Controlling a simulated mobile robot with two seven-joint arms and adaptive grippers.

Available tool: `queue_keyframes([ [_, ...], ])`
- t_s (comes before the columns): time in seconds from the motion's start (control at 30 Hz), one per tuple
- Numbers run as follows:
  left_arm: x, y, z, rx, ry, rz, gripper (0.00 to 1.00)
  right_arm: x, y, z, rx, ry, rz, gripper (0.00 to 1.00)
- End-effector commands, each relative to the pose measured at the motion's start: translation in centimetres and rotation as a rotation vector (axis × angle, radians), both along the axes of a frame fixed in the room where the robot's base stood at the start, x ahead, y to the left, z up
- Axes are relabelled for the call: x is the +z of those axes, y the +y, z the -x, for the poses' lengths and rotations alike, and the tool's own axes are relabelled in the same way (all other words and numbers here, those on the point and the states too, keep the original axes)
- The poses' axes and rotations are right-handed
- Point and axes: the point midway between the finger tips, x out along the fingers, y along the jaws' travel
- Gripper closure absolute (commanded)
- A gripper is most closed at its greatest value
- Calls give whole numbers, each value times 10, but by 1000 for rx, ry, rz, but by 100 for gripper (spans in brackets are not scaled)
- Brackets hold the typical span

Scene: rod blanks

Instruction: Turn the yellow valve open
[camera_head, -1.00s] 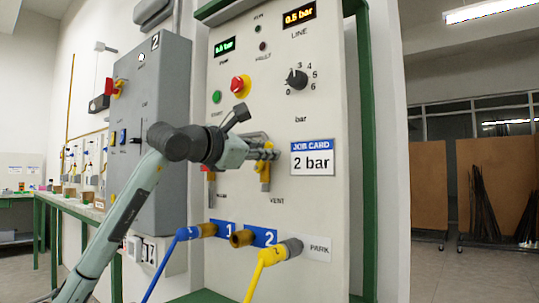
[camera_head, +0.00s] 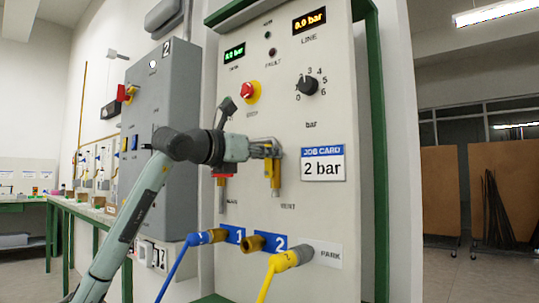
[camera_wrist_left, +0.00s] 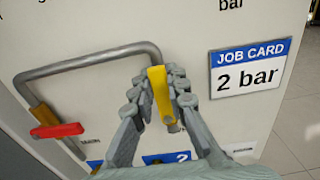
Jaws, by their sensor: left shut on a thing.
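The yellow valve handle (camera_wrist_left: 158,90) stands close to upright between the fingers of my left gripper (camera_wrist_left: 158,92) in the left wrist view. My gripper is shut on it. In the head view, my left gripper (camera_head: 270,150) reaches the panel from the left, and the yellow valve (camera_head: 275,178) shows just below the fingers, above the VENT label. The fingers hide part of the valve. A bent grey pipe (camera_wrist_left: 85,60) links it to a second valve with a red handle (camera_wrist_left: 57,130), which lies nearly level. My right gripper is not in view.
The panel (camera_head: 310,215) carries a job card (camera_head: 323,162) reading 2 bar, a black dial (camera_head: 307,86) and a line display (camera_head: 309,21) that seems to read 0.0 bar. Blue (camera_head: 205,237) and yellow (camera_head: 285,261) hoses sit below. A grey cabinet (camera_head: 180,90) stands left.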

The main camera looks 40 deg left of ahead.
Motion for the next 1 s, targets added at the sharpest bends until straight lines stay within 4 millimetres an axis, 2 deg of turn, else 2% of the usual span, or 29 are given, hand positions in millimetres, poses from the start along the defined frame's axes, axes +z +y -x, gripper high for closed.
queue_keyframes([
  [0.4, 0, 0, 0, 0, 1, 11, 100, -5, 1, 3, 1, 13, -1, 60],
  [0.43, 0, 0, 0, 0, 1, 11, 85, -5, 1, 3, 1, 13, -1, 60],
  [0.6, 0, 1, 0, 0, 1, 10, 64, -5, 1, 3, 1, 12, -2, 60],
  [0.87, 0, 1, 0, 0, 1, 8, 64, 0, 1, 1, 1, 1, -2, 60],
  [1.0, -1, 2, 7, 1, 2, 8, 64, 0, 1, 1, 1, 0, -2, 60],
])
